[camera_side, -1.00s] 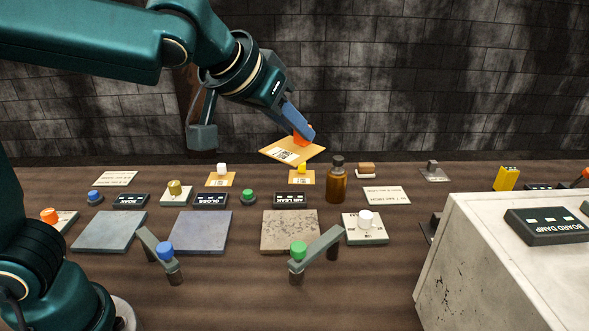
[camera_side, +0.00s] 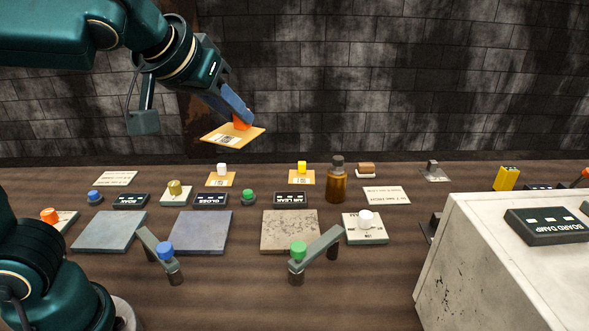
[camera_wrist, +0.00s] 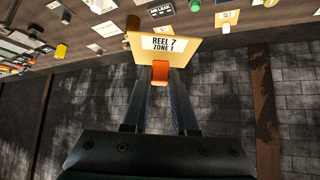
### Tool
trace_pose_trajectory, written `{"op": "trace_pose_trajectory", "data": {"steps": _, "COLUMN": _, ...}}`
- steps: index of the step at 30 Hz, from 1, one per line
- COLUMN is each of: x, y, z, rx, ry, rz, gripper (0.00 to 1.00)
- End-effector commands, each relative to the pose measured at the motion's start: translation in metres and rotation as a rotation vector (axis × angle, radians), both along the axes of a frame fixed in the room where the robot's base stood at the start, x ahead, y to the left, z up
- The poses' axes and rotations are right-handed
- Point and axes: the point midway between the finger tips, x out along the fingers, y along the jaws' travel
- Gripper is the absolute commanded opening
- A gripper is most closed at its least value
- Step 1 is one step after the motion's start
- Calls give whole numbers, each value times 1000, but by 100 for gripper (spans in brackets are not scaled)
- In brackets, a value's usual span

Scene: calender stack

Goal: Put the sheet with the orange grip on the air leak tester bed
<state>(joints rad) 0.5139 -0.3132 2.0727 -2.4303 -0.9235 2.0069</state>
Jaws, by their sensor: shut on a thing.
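My gripper (camera_side: 241,116) is shut on the orange grip (camera_side: 241,124) of a tan sheet (camera_side: 222,137). The sheet hangs in the air, tilted, above the back of the table at the left. In the wrist view the sheet (camera_wrist: 165,46) carries a white label reading "REEL 7 ZONE 1", and the orange grip (camera_wrist: 160,72) lies between the fingertips. The air leak tester bed appears to be the speckled beige plate (camera_side: 290,232), just in front of the dark "AIR LEAK" sign (camera_side: 290,199). Its top is bare. A green-knobbed arm (camera_side: 316,251) stands at its front right.
Sheets with white (camera_side: 221,179) and yellow (camera_side: 301,177) grips lie at the back. A white cabinet (camera_side: 465,260) fills the right front.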

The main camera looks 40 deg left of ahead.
Motion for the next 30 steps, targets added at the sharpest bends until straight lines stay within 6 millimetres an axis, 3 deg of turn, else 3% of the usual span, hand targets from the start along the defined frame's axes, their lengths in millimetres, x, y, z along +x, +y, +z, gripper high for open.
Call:
{"op": "trace_pose_trajectory", "data": {"steps": 4, "x": 7, "y": 0, "z": 3, "rx": 3, "ry": 4, "rz": 68, "gripper": 0}}
{"op": "trace_pose_trajectory", "data": {"steps": 7, "x": 21, "y": 8, "z": -6, "rx": 7, "ry": 9, "rz": 164, "gripper": 0}}
{"op": "trace_pose_trajectory", "data": {"steps": 15, "x": 48, "y": 60, "z": -75, "rx": 10, "ry": 14, "rz": 413, "gripper": 0}}
{"op": "trace_pose_trajectory", "data": {"steps": 21, "x": 46, "y": 80, "z": -99, "rx": 3, "ry": 6, "rz": 459, "gripper": 0}}
{"op": "trace_pose_trajectory", "data": {"steps": 25, "x": 51, "y": 73, "z": -109, "rx": 2, "ry": 7, "rz": 468, "gripper": 0}}
{"op": "trace_pose_trajectory", "data": {"steps": 30, "x": 66, "y": 42, "z": -130, "rx": 5, "ry": 8, "rz": 465, "gripper": 0}}
